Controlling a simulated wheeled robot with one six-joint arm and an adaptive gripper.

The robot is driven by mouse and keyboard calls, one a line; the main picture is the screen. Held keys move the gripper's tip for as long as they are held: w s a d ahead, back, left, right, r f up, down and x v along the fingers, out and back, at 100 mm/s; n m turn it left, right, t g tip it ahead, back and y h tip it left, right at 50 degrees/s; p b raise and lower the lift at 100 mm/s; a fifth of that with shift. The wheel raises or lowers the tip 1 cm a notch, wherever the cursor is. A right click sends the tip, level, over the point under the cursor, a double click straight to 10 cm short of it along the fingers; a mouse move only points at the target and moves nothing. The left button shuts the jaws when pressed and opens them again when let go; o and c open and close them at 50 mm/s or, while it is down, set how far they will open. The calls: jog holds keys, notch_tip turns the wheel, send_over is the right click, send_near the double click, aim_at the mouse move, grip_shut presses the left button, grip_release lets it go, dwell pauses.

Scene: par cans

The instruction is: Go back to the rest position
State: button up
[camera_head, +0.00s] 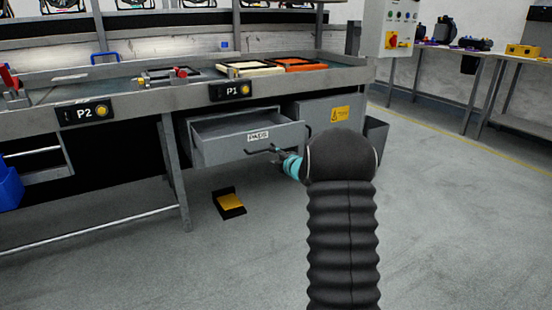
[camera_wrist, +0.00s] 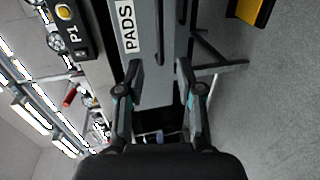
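My gripper (camera_head: 280,155) is at the front of a grey drawer (camera_head: 218,138) labelled PADS, close to its dark handle (camera_head: 262,150). The drawer stands pulled out under the workbench, and its inside looks empty from here. In the wrist view my gripper (camera_wrist: 160,68) has its two fingers apart, with the grey drawer front (camera_wrist: 155,82) showing between them and nothing held. The PADS label (camera_wrist: 128,27) is just above the left finger. I cannot tell whether a finger touches the drawer or handle. My dark arm cover hides part of the floor and the gripper's wrist.
The workbench (camera_head: 140,108) bears P1 (camera_head: 231,91) and P2 (camera_head: 84,113) button boxes, a cream tray (camera_head: 250,69) and an orange tray (camera_head: 296,64). A yellow-black pedal (camera_head: 229,203) lies on the floor below the drawer. Floor at the right is clear.

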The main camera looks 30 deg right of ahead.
dwell(0.4)
jog(key=s+d+f+m+g+h, duration=0.4)
jog(key=s+d+f+m+g, duration=0.15)
jog(key=f+m, duration=0.3)
jog(key=s+a+m+g+p, duration=0.1)
jog(key=s+a+m+g, duration=0.3)
jog(key=s, duration=0.7)
jog(key=s+a+r+m+y+p, duration=0.1)
jog(key=s+a+r+m+p, duration=0.1)
jog(key=s+a+r, duration=0.5)
jog(key=s+a+r+m+y+p, duration=0.1)
jog(key=s+a+r+m+p, duration=0.1)
jog(key=s+a+r, duration=0.5)
jog(key=s+a+r+m+y+p, duration=0.1)
jog(key=s+a+r+p, duration=0.3)
jog(key=s+a+r, duration=0.4)
jog(key=s+a+m, duration=0.1)
jog(key=s+a, duration=0.5)
jog(key=s, duration=0.5)
jog(key=shift+s+a, duration=0.15)
jog(key=shift+s, duration=0.15)
